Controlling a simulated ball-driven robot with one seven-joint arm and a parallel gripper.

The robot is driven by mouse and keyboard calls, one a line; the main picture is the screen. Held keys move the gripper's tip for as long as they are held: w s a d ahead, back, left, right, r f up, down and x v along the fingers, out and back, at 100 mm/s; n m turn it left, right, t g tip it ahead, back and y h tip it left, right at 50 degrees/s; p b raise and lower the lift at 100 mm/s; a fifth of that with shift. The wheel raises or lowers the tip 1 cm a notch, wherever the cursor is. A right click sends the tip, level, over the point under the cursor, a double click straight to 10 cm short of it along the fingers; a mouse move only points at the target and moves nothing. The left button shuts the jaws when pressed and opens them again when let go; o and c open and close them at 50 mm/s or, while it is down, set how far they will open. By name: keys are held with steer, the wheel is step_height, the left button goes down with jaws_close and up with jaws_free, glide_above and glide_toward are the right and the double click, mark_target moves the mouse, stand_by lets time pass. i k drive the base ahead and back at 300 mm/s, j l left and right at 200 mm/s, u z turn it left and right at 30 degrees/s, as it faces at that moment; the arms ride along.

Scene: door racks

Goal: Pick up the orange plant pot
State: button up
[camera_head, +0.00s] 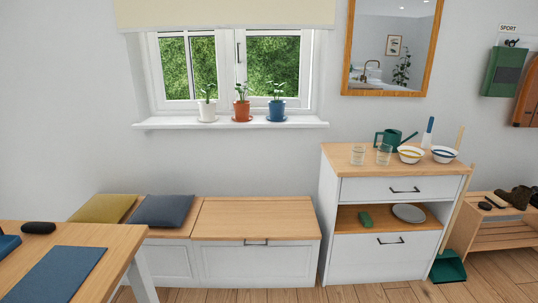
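The orange plant pot (242,112) stands upright on the white windowsill (170,123), with a small green plant in it and an orange saucer under it. It is the middle one of three pots. A white pot (207,112) stands to its left and a blue pot (276,111) to its right, each with a small gap. My gripper is not in view.
Below the window is a low bench (258,216) with two cushions. A white cabinet (378,250) with glasses, bowls and a watering can stands to the right. A desk (112,241) fills the lower left. Some wooden floor (490,285) is clear at lower right.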

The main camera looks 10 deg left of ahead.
mark_target(241, 108)
steer(key=i+u, duration=0.2)
steer(key=i, duration=0.45)
steer(key=i+u, duration=0.2)
steer(key=i, duration=0.4)
steer(key=i+l+u, duration=0.2)
steer(key=i, duration=0.45)
steer(key=j, duration=0.1)
